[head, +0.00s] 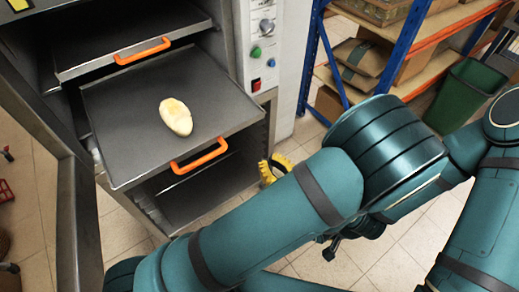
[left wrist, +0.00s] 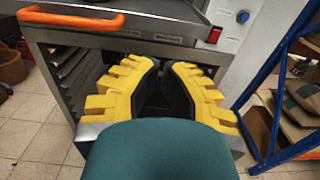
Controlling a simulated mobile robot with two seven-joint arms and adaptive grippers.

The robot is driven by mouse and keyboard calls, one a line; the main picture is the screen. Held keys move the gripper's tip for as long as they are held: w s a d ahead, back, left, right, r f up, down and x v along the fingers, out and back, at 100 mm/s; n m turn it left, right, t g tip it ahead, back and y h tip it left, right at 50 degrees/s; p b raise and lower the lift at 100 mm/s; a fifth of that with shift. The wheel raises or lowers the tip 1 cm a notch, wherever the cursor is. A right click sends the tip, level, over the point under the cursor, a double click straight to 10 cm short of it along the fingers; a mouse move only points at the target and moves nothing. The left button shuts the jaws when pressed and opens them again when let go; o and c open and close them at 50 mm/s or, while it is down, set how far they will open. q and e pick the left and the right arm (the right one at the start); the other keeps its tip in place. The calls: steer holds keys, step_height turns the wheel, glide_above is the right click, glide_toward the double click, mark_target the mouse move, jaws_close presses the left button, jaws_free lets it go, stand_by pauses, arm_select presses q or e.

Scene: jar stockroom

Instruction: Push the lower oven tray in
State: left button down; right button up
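The lower oven tray (head: 130,125) is drawn out of the oven and carries a pale bread loaf (head: 175,117). Its orange handle (head: 199,155) is on the front edge; an orange handle, apparently the same one, shows at the upper left of the left wrist view (left wrist: 70,20). My left gripper (head: 274,168) is right of the handle and apart from it, partly hidden behind my arm. In the left wrist view its yellow fingers (left wrist: 163,68) come together at the tips, with nothing seen between them. My right gripper is not in view.
The upper tray (head: 125,30) with an orange handle is above, set further back. The open oven door (head: 45,110) stands at left. The control panel (head: 262,45) is right of the trays. A blue shelf rack (head: 400,45) and a green bin (head: 460,95) stand further right.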

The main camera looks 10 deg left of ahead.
mark_target(239, 129)
arm_select(q)
steer(key=x, duration=1.2)
steer(key=shift+w+a+b, duration=0.15)
steer(key=shift+a+b, duration=0.2)
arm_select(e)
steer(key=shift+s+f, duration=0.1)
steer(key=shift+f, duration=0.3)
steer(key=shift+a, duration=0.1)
